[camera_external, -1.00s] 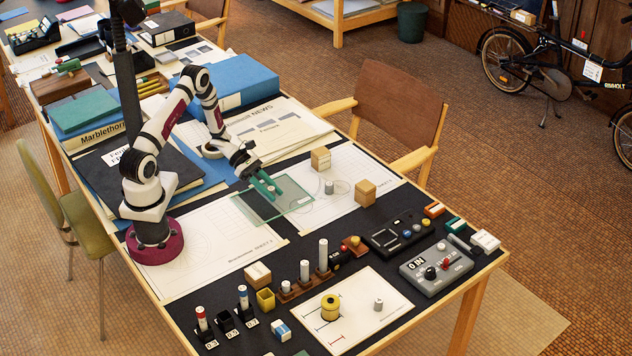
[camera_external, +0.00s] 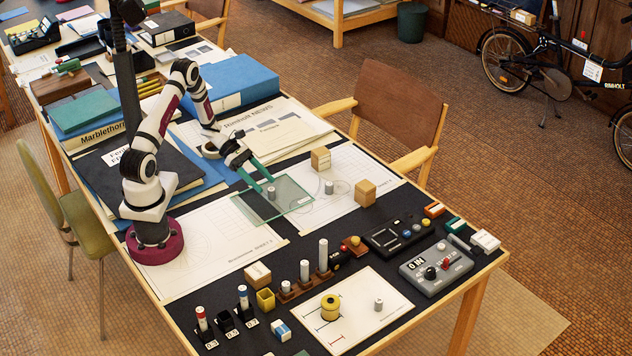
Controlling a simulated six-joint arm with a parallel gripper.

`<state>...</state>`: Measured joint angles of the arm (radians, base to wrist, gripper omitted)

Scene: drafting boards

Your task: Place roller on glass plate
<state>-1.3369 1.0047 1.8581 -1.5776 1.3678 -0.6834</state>
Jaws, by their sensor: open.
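A small grey roller (camera_external: 271,193) stands upright on the greenish glass plate (camera_external: 292,204), near its upper middle. My gripper (camera_external: 261,182) has green fingers, spread apart and empty. Its fingertips are just up and left of the roller in the picture; I cannot tell the exact gap. A similar grey cylinder (camera_external: 329,188) stands on the drawing sheet right of the plate, and another (camera_external: 378,304) stands on a white sheet at the front.
Two wooden blocks stand on the drawing sheet, one behind (camera_external: 320,159) and one to the right (camera_external: 365,193). A rack of white cylinders (camera_external: 304,284) stands in front of the plate. A grey control box (camera_external: 436,268) is at the right. A blue binder (camera_external: 235,82) lies behind my arm.

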